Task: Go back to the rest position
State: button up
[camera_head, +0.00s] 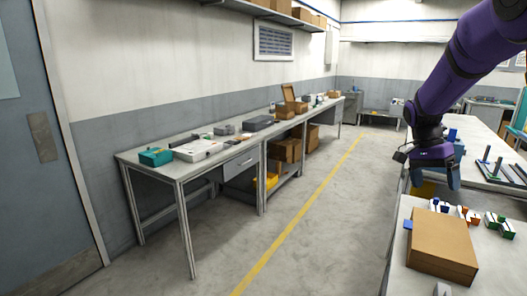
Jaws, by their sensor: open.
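My purple arm reaches in from the upper right. My gripper (447,182) points down at the near left side of the right-hand table (476,150). Its fingers look dark blue and apart, and I see nothing held between them. It hangs above and behind a closed-looking brown cardboard box (443,245) on the nearer table (499,276). How high the gripper is above the table cannot be told from this single view.
Small green, orange and blue parts (468,214) lie behind the brown box. A dark rack with posts (497,171) stands farther right. A long workbench (150,171) with a teal bin (155,157) lines the left wall. The grey floor with a yellow line (305,206) is clear.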

jog(key=s+a+r+n+t, duration=0.3)
jog(key=s+a+n, duration=0.1)
jog(key=s, duration=0.5)
jog(key=s+a+r+n+t+y, duration=0.1)
jog(key=s+a+r+n+t, duration=0.2)
jog(key=s, duration=0.7)
jog(key=s+a+r+n+t+y, duration=0.1)
jog(key=s+a+r+n, duration=0.3)
jog(key=s, duration=0.5)
jog(key=shift+s+a+n+t, duration=0.2)
jog(key=shift+a+n+t, duration=0.7)
jog(key=shift+a, duration=0.3)
